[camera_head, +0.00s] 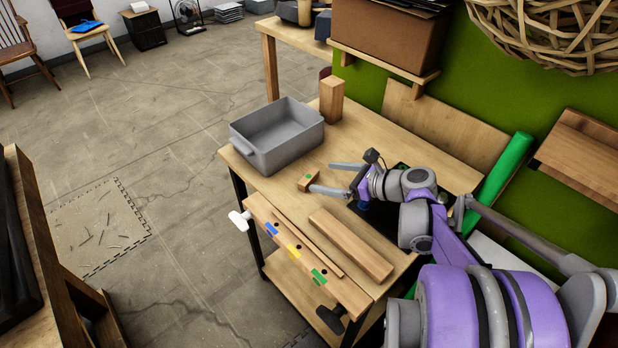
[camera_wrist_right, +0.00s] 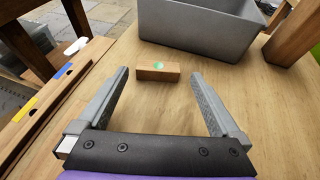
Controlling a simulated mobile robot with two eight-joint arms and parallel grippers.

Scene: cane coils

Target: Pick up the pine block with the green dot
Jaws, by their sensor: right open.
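The pine block with the green dot (camera_head: 308,180) lies on the workbench top, just in front of the grey bin. In the right wrist view the block (camera_wrist_right: 151,73) lies flat with its green dot facing up, slightly beyond the fingertips and between their lines. My right gripper (camera_head: 328,177) is open and empty, with its two fingers spread toward the block; in the wrist view the gripper (camera_wrist_right: 160,72) shows a wide gap. I see no contact between fingers and block. My left gripper is not in view.
A grey bin (camera_head: 290,113) stands behind the block, with an upright wooden block (camera_head: 332,100) at its right. A long wooden plank (camera_head: 350,245) lies along the front of the workbench (camera_head: 375,140). A green roll (camera_head: 503,185) lies at the right. The wood around the block is bare.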

